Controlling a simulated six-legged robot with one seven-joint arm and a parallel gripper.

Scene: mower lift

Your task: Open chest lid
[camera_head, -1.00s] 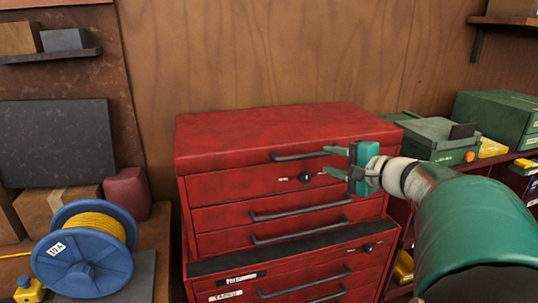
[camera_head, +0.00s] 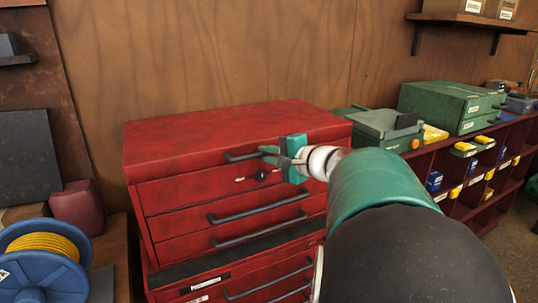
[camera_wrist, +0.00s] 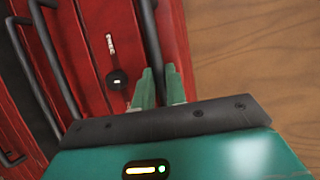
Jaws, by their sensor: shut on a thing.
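The red chest's lid (camera_head: 225,130) lies closed along the top of the chest, above the drawers. Its dark bar handle (camera_head: 241,157) is on the front edge. My gripper (camera_head: 269,154) is at the right end of this handle, with its green fingers pointing left along the chest front. In the wrist view, my gripper's two fingers (camera_wrist: 160,88) are close together at the lid handle (camera_wrist: 151,35), shut on it. The fingers partly hide the grip. A round dark lock (camera_head: 261,175) sits just below the handle.
Drawer handles (camera_head: 258,207) stick out below the lid. Green cases (camera_head: 455,103) stand on a shelf unit to the right. A blue reel (camera_head: 42,265) of yellow cord is at the lower left. A wooden wall (camera_head: 240,50) stands close behind the chest.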

